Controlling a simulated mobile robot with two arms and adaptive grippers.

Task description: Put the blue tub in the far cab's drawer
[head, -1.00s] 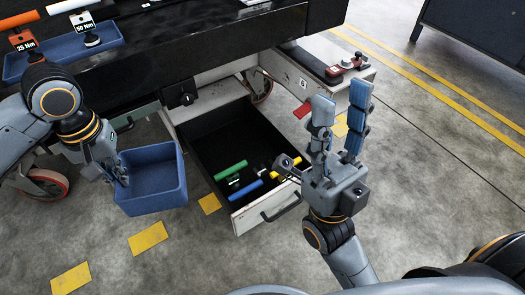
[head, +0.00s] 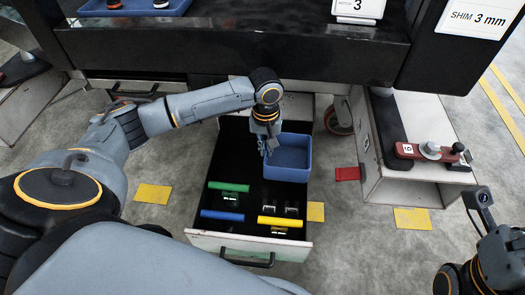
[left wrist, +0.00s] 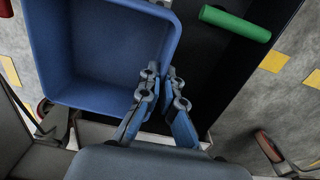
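The blue tub (head: 289,165) is upright at the back right of the open drawer (head: 217,165) in the head view. I cannot tell whether it rests on the drawer floor or hangs just above it. My left gripper (head: 268,147) is shut on the tub's wall. In the left wrist view the fingers (left wrist: 161,78) straddle that wall, and the tub (left wrist: 95,55) fills the upper left. My right gripper (head: 497,255) is only partly in view at the lower right, with its fingers out of frame.
The drawer holds a green bar (head: 228,186), a blue bar (head: 222,215), a yellow bar (head: 280,221) and small dark pieces towards its front. The black trolley top (head: 230,45) overhangs the drawer's back. A red tool (head: 432,152) lies on an open pale cabinet to the right.

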